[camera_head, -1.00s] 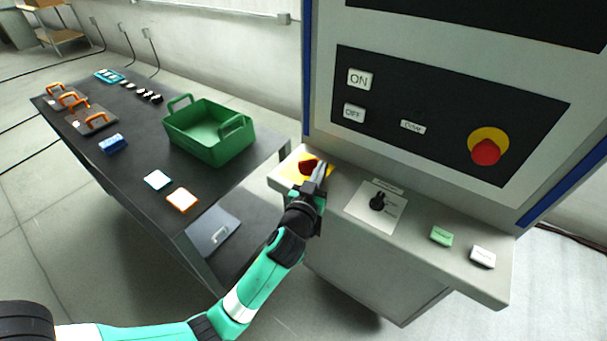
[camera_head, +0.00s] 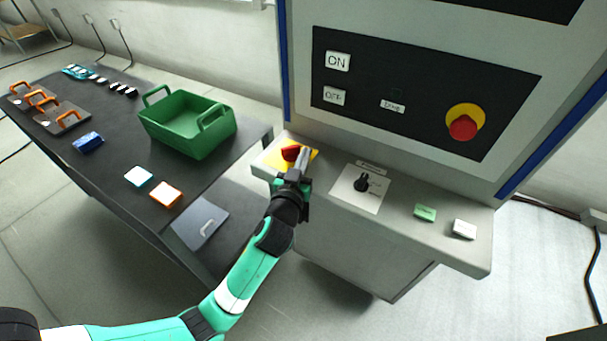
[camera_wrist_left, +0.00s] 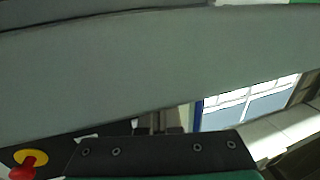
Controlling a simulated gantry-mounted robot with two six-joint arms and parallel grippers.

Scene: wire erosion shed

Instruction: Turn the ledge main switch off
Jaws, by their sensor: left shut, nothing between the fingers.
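The ledge main switch is a red handle (camera_head: 290,152) on a yellow plate (camera_head: 276,159), at the left end of the grey ledge (camera_head: 323,168) in the head view. My left gripper (camera_head: 303,158) is shut and empty, with its fingers just right of the red handle. The fingers hide part of the switch, and I cannot tell whether they touch it. The handle's exact angle is hard to read. My right gripper is in neither view.
A black selector knob (camera_head: 362,183), a green button (camera_head: 425,213) and a white button (camera_head: 464,229) sit further right on the ledge. A red emergency stop (camera_head: 463,128) is on the panel above. A green bin (camera_head: 187,147) stands on the dark table at left.

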